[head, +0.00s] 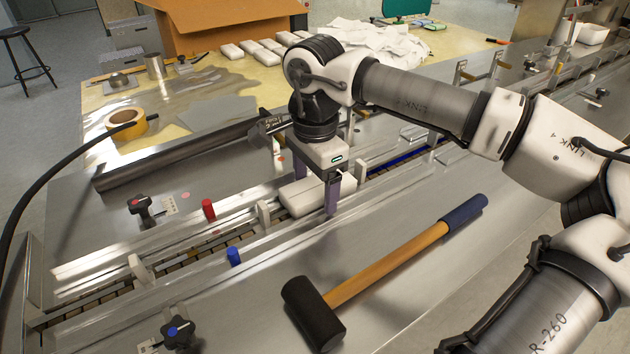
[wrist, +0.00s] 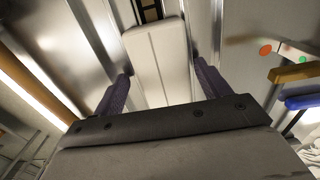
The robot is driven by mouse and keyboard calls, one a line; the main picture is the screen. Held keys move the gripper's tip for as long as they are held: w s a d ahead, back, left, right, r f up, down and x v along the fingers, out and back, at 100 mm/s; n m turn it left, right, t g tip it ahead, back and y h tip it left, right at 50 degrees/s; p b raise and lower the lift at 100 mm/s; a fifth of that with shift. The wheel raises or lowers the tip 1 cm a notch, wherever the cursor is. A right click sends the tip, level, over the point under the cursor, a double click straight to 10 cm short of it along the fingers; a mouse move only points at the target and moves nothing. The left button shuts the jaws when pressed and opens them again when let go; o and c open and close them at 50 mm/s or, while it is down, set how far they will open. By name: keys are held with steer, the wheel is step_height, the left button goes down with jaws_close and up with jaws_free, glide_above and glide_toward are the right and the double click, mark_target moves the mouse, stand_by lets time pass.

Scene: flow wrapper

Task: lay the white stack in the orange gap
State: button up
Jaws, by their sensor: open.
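The white stack (head: 300,199) is a pale, long block lying flat in the conveyor channel (head: 190,250), between its metal side rails. In the wrist view the stack (wrist: 162,60) runs up the middle. My gripper (head: 316,190) is open over the stack. Its purple fingers stand on either side, and they also flank the stack in the wrist view (wrist: 160,88). The near end of the stack is hidden by my gripper in the wrist view. I cannot make out an orange gap in either view. A blue strip (head: 400,160) shows in the channel to the right.
A hammer (head: 385,265) lies on the near deck. Red (head: 208,210) and blue (head: 233,256) posts and knobs (head: 178,332) flank the channel. A dark roller (head: 185,155) lies behind. Several white packs (head: 250,47) lie on the back table near a cardboard box (head: 215,20).

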steer(key=shift+f, duration=0.25)
steer(key=shift+w+r, duration=0.15)
steer(key=shift+r, duration=0.35)
step_height(320, 180, up, 13)
steer(key=shift+r+p, duration=0.15)
steer(key=shift+p, duration=0.15)
